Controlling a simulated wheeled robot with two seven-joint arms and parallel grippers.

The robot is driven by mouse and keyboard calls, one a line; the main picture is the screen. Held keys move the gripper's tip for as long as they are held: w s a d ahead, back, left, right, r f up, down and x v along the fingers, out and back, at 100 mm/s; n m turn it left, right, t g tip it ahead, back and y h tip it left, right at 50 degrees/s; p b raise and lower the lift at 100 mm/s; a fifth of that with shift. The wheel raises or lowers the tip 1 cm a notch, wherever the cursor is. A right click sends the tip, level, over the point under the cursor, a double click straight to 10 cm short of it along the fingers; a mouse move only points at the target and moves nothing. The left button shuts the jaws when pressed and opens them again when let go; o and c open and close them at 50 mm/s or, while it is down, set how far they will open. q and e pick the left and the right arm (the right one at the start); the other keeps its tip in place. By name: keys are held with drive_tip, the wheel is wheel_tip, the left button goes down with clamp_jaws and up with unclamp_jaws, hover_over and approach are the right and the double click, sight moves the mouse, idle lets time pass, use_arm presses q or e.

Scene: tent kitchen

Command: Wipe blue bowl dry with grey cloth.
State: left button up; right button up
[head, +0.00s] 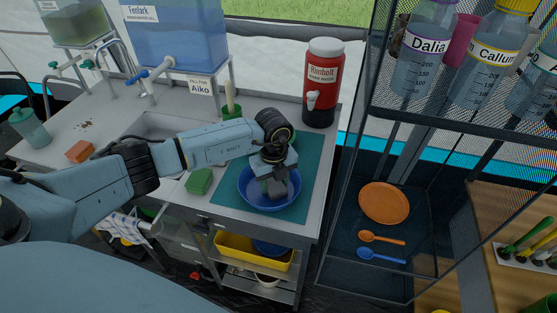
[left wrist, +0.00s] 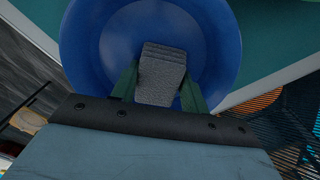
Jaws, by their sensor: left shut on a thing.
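The blue bowl (head: 254,199) sits on a teal mat (head: 304,167) at the right part of the counter. My left gripper (head: 274,184) reaches down into the bowl from above. It is shut on the grey cloth (head: 278,190), a folded block. In the left wrist view the grey cloth (left wrist: 160,72) is between the two green fingers of my left gripper (left wrist: 158,88), over the inside of the blue bowl (left wrist: 110,35). I cannot tell whether the cloth touches the bowl. My right gripper is out of view.
A green sponge (head: 199,181) lies left of the mat. A red drink dispenser (head: 322,85) stands behind it. A mesh rack (head: 400,125) with bottles and an orange plate (head: 384,203) stands close on the right. A yellow bin (head: 232,248) is on the shelf below.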

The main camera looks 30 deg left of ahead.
use_arm(q)
drive_tip(key=shift+d+r, duration=0.1)
drive_tip(key=shift+d, duration=0.35)
wheel_tip(320, 180, up, 3)
drive_tip(key=shift+w+a+f+p, duration=0.1)
drive_tip(key=shift+f+p, duration=0.1)
drive_tip(key=shift+p, duration=0.75)
drive_tip(key=shift+r+p, duration=2.15)
drive_tip(key=shift+r, duration=0.5)
